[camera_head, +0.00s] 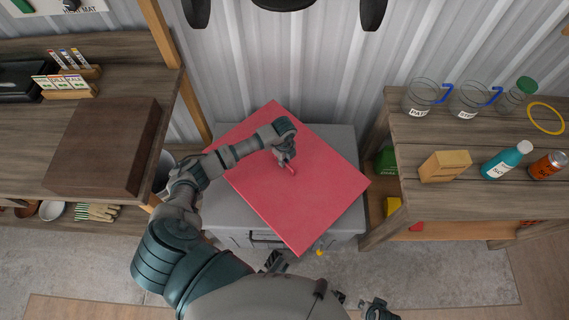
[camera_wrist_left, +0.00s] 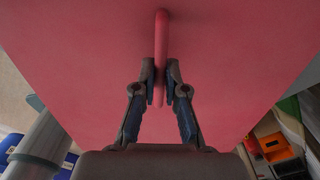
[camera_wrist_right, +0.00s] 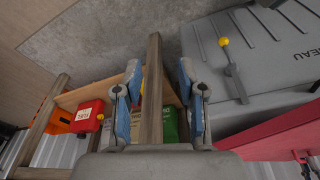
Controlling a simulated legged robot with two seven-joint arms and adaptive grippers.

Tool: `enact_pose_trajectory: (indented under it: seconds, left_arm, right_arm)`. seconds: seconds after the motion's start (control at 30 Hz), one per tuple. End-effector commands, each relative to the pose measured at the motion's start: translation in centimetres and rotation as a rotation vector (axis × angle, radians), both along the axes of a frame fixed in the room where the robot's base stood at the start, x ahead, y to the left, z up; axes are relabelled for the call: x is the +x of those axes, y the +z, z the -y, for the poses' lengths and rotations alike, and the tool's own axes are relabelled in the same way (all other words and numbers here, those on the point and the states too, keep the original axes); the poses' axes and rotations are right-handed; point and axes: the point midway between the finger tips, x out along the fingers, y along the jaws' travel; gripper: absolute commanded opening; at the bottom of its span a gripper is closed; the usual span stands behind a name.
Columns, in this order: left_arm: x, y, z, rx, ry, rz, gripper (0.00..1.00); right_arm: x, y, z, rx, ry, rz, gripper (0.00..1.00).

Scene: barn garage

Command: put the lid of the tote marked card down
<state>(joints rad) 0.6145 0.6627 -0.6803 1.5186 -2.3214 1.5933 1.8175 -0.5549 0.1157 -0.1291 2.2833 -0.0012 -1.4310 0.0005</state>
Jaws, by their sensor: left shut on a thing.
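The lid is a large flat red square panel (camera_head: 300,195) above the grey chest (camera_head: 342,138), turned at an angle to it and overhanging its edges. In the head view I cannot tell whether it touches the chest. My left gripper (camera_head: 288,160) is over the lid's middle, shut on its thin red handle (camera_head: 293,171). The left wrist view shows the fingers (camera_wrist_left: 160,76) on both sides of the upright handle (camera_wrist_left: 161,38). No tote marked card is readable. My right gripper (camera_wrist_right: 158,78) is open and empty, with the lid's edge (camera_wrist_right: 275,135) right of it.
A workbench (camera_head: 30,130) with a brown box (camera_head: 105,147) stands left. The chest has a yellow-tipped lever (camera_wrist_right: 232,70). A wooden post (camera_wrist_right: 152,100) shows beyond my right fingers.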

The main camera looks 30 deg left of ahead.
Motion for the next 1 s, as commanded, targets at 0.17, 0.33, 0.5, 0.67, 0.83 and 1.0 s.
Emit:
enact_pose_trajectory:
  seconds: [0.17, 0.33, 0.5, 0.67, 0.83, 1.0]
  left_arm:
    - [0.3, -1.2, -0.3, -0.002, 0.001, 0.000, 0.00]
    - [0.3, -3.2, -0.2, 0.000, -0.001, 0.000, 0.00]
    - [0.3, -3.4, -0.2, 0.000, -0.001, 0.003, 0.00]
    - [0.3, -3.4, -0.3, -0.001, 0.000, 0.003, 0.00]
    - [0.2, -3.7, -0.3, -0.001, 0.000, 0.000, 0.36]
    - [0.3, -3.7, -0.3, -0.001, 0.000, 0.000, 0.36]
  right_arm:
    - [-0.2, 1.0, 0.1, 0.000, -0.001, 0.004, 0.40]
    - [-0.6, 2.6, 0.2, 0.002, -0.002, 0.007, 0.40]
    - [-0.6, 3.0, 0.3, 0.002, -0.002, 0.007, 0.40]
    - [-0.6, 3.0, 0.2, 0.000, -0.002, 0.007, 0.40]
    - [-0.5, 3.1, 0.2, -0.001, -0.002, 0.005, 0.40]
    - [-0.5, 3.1, 0.2, -0.001, -0.002, 0.004, 0.40]
